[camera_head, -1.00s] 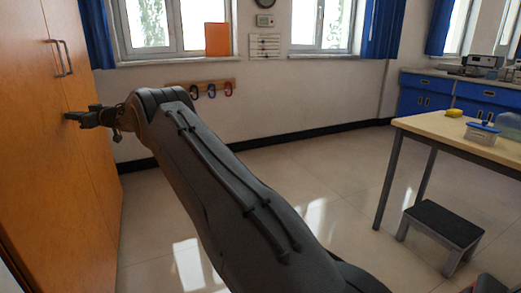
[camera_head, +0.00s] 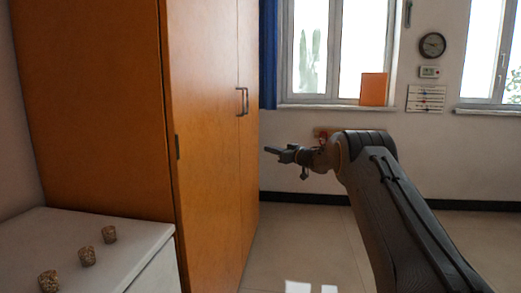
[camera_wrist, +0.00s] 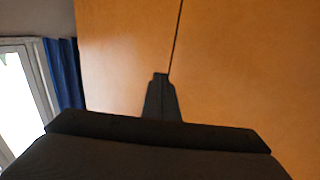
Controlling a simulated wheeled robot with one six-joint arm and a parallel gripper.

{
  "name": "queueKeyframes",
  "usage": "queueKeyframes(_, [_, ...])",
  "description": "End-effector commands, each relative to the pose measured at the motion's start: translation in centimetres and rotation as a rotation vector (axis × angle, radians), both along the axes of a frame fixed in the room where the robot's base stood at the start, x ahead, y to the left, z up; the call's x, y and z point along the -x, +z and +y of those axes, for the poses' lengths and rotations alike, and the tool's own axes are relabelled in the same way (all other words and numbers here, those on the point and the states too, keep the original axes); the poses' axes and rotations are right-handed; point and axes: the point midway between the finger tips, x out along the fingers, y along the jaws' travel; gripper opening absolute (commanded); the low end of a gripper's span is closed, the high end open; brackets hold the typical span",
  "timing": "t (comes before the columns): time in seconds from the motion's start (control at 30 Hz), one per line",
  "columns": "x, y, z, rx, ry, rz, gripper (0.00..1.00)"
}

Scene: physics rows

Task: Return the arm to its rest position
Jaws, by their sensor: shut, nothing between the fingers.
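My arm reaches forward from the lower right in the head view, bent at the elbow, with the forearm turned left. My gripper (camera_head: 271,150) is shut and empty, held in the air just right of the orange wooden cabinet (camera_head: 205,150). In the wrist view my gripper (camera_wrist: 160,78) points at the orange cabinet doors (camera_wrist: 235,70), with the dark seam between the doors just above its tips. I cannot tell the exact gap to the doors.
A white counter (camera_head: 60,235) at lower left bears cork-like pieces (camera_head: 87,256). The cabinet door handles (camera_head: 242,101) stick out near my gripper. A window (camera_head: 330,50), a blue curtain (camera_head: 268,55) and a clock (camera_head: 432,45) are at the back. Tiled floor (camera_head: 315,245) is clear.

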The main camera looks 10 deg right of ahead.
Motion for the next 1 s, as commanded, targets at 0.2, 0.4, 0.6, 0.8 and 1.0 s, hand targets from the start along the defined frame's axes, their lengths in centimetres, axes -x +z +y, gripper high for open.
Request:
queueKeyframes(0.2, [0.3,0.6,-0.6,0.002,-0.015,0.001,0.00])
queueKeyframes(0.4, [0.9,4.2,1.4,0.025,-0.151,0.036,0.00])
queueKeyframes(0.6, [4.5,6.3,3.5,0.080,-0.330,0.150,0.00])
queueKeyframes(0.8, [11.8,5.9,5.6,0.162,-0.457,0.325,0.00])
queueKeyframes(1.0, [22.5,3.4,7.4,0.267,-0.523,0.546,0.00])
